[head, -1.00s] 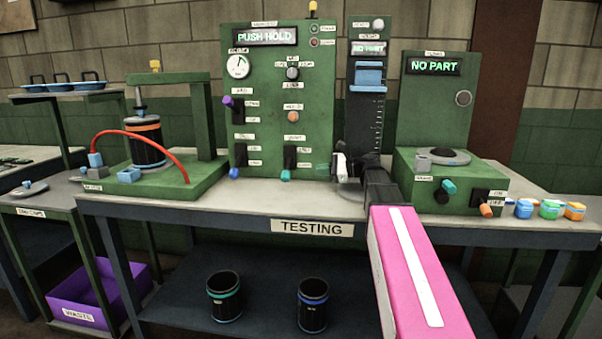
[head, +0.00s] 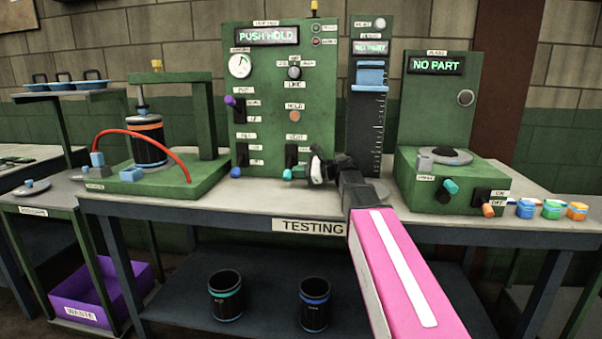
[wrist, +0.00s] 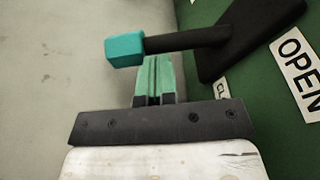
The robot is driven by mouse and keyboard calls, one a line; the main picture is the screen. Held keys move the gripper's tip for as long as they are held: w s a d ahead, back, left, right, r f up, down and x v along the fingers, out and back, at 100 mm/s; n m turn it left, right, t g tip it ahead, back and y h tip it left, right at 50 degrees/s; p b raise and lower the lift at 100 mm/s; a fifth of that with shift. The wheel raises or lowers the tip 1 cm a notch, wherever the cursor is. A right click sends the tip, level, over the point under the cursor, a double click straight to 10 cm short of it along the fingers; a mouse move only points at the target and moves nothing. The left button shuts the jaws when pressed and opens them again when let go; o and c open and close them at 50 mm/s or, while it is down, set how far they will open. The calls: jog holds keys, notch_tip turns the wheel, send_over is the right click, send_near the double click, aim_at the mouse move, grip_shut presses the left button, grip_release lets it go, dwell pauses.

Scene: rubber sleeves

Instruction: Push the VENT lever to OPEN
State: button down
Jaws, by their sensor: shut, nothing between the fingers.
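The VENT lever has a teal knob (head: 287,174) on a black rod, set in a black slot plate at the lower right of the tall green panel. In the head view it sits low, by the lower label. In the wrist view the teal-tipped lever (wrist: 185,41) crosses just beyond my fingertips. The OPEN label (wrist: 296,68) is at the right there; another label starting "CL" is partly hidden. My gripper (head: 304,173) is just right of the knob. Its green fingers (wrist: 152,62) are shut and empty, very close to the rod; I cannot tell whether they touch.
The green test panel (head: 270,100) reads PUSH HOLD. A second lever with a blue knob (head: 235,172) is to its left. A dark gauge with a blue slider (head: 370,75) and a green NO PART station (head: 437,110) stand right. Bare grey tabletop (head: 255,195) lies in front.

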jog(key=shift+s+r+m+g, duration=0.2)
jog(key=shift+r+m, duration=0.1)
jog(key=shift+m, duration=0.25)
jog(key=shift+s+r+m+g, duration=0.2)
jog(key=shift+r+m, duration=0.1)
jog(key=shift+m, duration=0.25)
jog(key=shift+r, duration=0.15)
jog(key=shift+s+a+r+m+g, duration=0.15)
jog(key=shift+r+m+g, duration=0.1)
jog(key=shift+r+m, duration=0.55)
jog(key=shift+s+d+r+m+g, duration=0.1)
jog(key=shift+r+m+g, duration=0.2)
jog(key=shift+m, duration=0.8)
jog(key=shift+r+m, duration=0.3)
jog(key=shift+r, duration=0.15)
jog(key=shift+w+r, duration=0.1)
jog(key=shift+r, duration=0.2)
dwell(0.3)
